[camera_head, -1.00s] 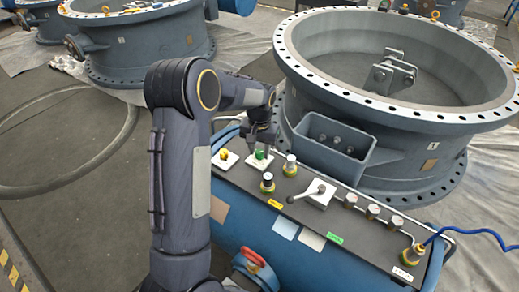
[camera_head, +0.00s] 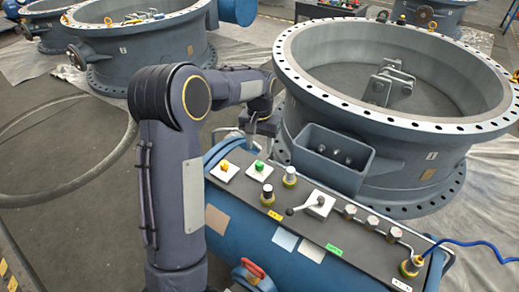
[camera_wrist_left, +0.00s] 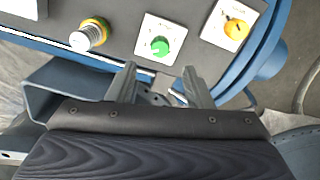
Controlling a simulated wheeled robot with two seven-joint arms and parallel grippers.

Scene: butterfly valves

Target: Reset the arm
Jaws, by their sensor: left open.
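My left arm comes in from the left in the head view, and its gripper (camera_head: 262,128) hangs behind the far edge of the control panel (camera_head: 335,222), partly hidden by the wrist. In the left wrist view the left gripper (camera_wrist_left: 160,82) is open, with nothing between its two fingers. The fingertips are apart from the green button (camera_wrist_left: 159,46). The green button also shows in the head view (camera_head: 259,165), beside the yellow knob (camera_head: 224,167). The yellow knob shows in the wrist view (camera_wrist_left: 236,28) too. My right gripper is in neither view.
A large flanged valve body (camera_head: 400,110) stands close behind the panel, with a box-shaped bracket (camera_head: 332,155) facing it. The panel carries a lever (camera_head: 306,205), several gauges and a blue hose (camera_head: 470,243). Open floor (camera_head: 75,215) lies at left.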

